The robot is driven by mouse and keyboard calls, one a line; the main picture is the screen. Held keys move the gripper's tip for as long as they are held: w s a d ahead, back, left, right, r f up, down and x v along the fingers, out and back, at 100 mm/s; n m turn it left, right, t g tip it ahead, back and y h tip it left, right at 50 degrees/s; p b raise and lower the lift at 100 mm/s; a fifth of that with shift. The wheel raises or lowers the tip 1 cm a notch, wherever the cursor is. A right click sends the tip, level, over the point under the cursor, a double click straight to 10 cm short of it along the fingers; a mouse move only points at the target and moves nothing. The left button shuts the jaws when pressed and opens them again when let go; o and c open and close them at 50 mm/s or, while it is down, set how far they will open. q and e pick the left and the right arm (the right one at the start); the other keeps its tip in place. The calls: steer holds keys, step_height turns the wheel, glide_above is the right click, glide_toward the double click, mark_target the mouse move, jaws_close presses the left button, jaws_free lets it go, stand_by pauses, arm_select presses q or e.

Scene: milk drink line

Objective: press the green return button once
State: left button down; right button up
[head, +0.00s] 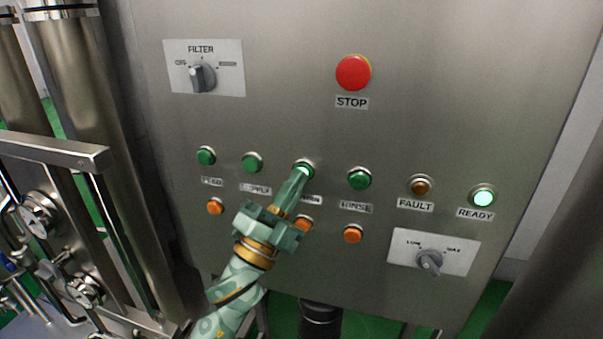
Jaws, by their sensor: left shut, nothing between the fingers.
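The green return button (303,165) is the third from the left in the row of green buttons on the steel control panel (290,120). Its label is partly covered by my gripper, with only the last letters showing. My left gripper (299,176) is shut and empty, coming up from below. Its fingertips overlap the lower part of the button in the head view. I cannot tell whether they are pressing it or just in front of it. My right gripper is not in view.
Green supply (252,162) and rinse (359,179) buttons flank the return button. Orange buttons (352,234) sit below. A red stop button (353,73) is above. Steel pipes (75,80) stand at left.

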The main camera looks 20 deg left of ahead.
arm_select(q)
steer(key=shift+s, duration=0.85)
steer(key=s+p, duration=0.1)
steer(key=s, duration=0.4)
steer(key=shift+a, duration=0.1)
stand_by(0.6)
